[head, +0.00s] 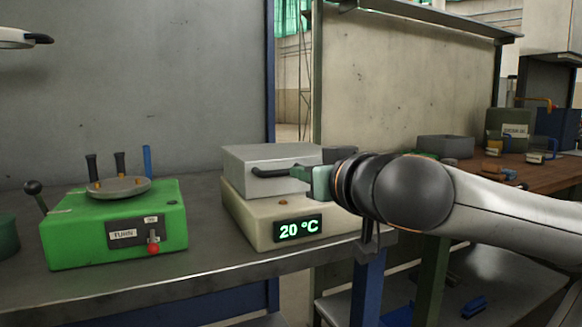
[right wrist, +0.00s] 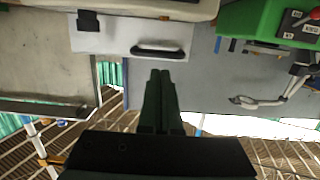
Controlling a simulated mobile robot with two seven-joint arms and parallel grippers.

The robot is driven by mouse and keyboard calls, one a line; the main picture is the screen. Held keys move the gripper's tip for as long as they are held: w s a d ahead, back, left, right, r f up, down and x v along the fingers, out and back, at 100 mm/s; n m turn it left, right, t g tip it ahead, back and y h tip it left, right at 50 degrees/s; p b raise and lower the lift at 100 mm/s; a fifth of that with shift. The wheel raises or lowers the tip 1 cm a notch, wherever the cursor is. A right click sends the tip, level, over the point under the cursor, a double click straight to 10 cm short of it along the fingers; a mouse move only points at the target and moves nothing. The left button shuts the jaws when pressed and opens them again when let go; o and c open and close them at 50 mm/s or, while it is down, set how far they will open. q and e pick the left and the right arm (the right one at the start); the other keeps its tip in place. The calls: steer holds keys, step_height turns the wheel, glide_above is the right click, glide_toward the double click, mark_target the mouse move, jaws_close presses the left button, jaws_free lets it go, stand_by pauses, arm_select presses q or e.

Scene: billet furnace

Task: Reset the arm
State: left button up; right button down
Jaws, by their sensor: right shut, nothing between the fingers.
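The furnace is a cream box (head: 250,218) on the bench with a lit green display (head: 298,229) reading 20 °C. Its grey lid (head: 265,155) lies flat on top and looks closed. A black handle (head: 268,173) is on the lid's front; it also shows in the right wrist view (right wrist: 158,53). My right gripper (head: 302,174) is shut and empty, at the right end of the handle in the head view. In the right wrist view its fingertips (right wrist: 160,72) are just short of the handle, apparently not around it. My left gripper does not show.
A green machine (head: 110,225) with a round plate, a black-knobbed lever and a TURN label stands left on the grey bench (head: 225,262). A wooden bench (head: 535,178) with a grey bin (head: 445,146) and small items is at the right. Bench space between machine and furnace is clear.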

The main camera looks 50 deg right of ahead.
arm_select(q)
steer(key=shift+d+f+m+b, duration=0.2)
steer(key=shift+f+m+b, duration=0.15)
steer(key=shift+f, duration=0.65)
arm_select(e)
steer(key=shift+s+a+f, duration=0.35)
steer(key=shift+s+f, duration=0.05)
steer(key=shift+s, duration=0.2)
